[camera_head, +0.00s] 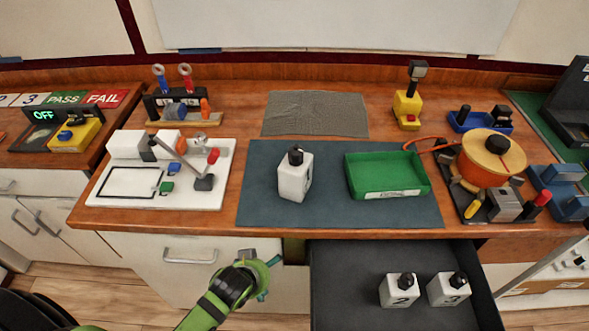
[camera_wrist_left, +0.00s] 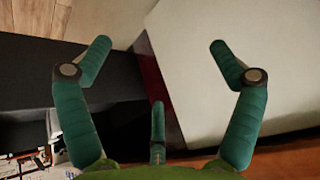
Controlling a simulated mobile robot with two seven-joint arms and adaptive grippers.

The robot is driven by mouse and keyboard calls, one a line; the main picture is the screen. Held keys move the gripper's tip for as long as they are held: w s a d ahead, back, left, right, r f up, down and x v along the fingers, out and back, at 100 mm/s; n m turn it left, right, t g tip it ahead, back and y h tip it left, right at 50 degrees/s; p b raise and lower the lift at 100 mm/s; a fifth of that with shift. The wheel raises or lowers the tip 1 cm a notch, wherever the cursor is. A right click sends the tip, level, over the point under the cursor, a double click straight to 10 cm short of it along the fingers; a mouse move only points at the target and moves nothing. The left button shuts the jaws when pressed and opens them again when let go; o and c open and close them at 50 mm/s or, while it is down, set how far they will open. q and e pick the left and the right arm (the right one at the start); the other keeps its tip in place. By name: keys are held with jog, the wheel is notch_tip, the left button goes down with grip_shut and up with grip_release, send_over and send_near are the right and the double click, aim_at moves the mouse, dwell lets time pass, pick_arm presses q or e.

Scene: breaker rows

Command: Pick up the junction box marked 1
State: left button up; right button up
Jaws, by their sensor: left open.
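A white junction box (camera_head: 294,178) with a black knob on top stands upright on the dark mat (camera_head: 262,205); a mark on its right side is hard to read. Two similar boxes stand in the open drawer (camera_head: 345,290): the box marked 2 (camera_head: 398,291) and the box marked 3 (camera_head: 448,290). My left gripper (camera_head: 270,275) is below the counter edge, in front of the cabinet and left of the drawer. In the left wrist view its fingers (camera_wrist_left: 160,48) are spread with nothing between them. My right gripper is not in view.
A green tray (camera_head: 385,193) lies on the mat right of the white box. A white board with a lever (camera_head: 120,182) is at the left, and an orange reel (camera_head: 492,160) at the right. The counter edge and open drawer are near my left gripper.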

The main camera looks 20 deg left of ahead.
aim_at(294, 180)
pick_arm(q)
notch_tip(294, 180, up, 14)
jog(key=w+d+t+p, duration=0.1)
jog(key=t+p, duration=0.1)
jog(key=w+d+r+t, duration=0.1)
jog(key=w+r, duration=0.1)
jog(key=w, duration=0.1)
jog(key=w+r+t+h, duration=0.1)
jog(key=w+r+t, duration=0.1)
jog(key=w, duration=0.2)
jog(key=w+d+r+t, duration=0.1)
jog(key=w+r, duration=0.2)
jog(key=w, duration=0.1)
jog(key=shift+w+d, duration=0.2)
jog(key=shift+d, duration=0.15)
jog(key=shift+w, duration=0.6)
jog(key=x, duration=0.2)
jog(key=p+x, duration=0.1)
jog(key=x, duration=0.1)
jog(key=shift+w+f+p, duration=0.15)
jog(key=shift+f+p, duration=0.15)
jog(key=shift+f, duration=0.05)
jog(key=shift+w+d+f, duration=0.15)
jog(key=shift+w+f, duration=0.25)
jog(key=shift+w, duration=0.15)
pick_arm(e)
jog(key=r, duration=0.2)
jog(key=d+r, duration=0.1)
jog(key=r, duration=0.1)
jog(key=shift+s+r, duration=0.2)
